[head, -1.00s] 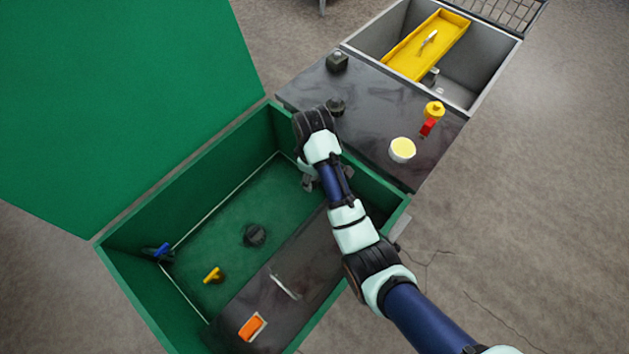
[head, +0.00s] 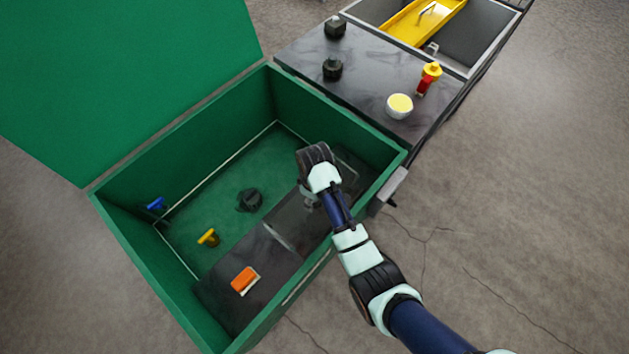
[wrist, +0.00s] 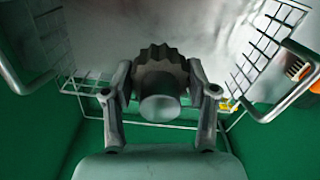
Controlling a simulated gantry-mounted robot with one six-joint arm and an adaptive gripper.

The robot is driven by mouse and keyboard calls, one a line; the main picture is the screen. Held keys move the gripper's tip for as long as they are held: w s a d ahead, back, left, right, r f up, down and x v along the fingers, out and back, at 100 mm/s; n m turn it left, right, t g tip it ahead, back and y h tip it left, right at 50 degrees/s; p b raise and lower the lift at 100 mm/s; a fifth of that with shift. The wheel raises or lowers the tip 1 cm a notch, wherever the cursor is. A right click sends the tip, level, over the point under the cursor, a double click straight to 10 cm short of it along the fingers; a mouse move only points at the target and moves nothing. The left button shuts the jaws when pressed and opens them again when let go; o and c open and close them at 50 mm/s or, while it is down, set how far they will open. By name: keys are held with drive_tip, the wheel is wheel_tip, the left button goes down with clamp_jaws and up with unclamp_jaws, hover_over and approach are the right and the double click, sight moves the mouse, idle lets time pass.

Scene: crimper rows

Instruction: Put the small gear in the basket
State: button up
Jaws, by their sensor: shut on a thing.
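My gripper (wrist: 161,98) is shut on the small gear (wrist: 160,62), a dark toothed wheel with a pale grey round hub facing the wrist camera. The wire basket (wrist: 262,52) has mesh walls on both sides of the held gear and a metal handle at each side in the wrist view. In the head view, the basket's handle (head: 278,237) shows on the dark shelf inside the green chest. My gripper (head: 310,200) is above the basket area there. The arm hides most of the gear in that view. How far the gear is above the basket floor I cannot tell.
The open green chest (head: 180,148) has tall walls. It holds a dark round part (head: 249,199), a yellow piece (head: 208,238), a blue piece (head: 156,203) and an orange brush (head: 244,280). A dark table (head: 365,65) beyond holds several items.

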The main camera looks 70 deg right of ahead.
sight(315, 211)
wheel_tip(315, 211, down, 8)
drive_tip(key=b, duration=0.3)
drive_tip(key=shift+f, duration=0.25)
drive_tip(key=shift+r, duration=0.15)
drive_tip(key=o, duration=1.4)
wheel_tip(315, 211, up, 12)
drive_tip(key=p, duration=0.5)
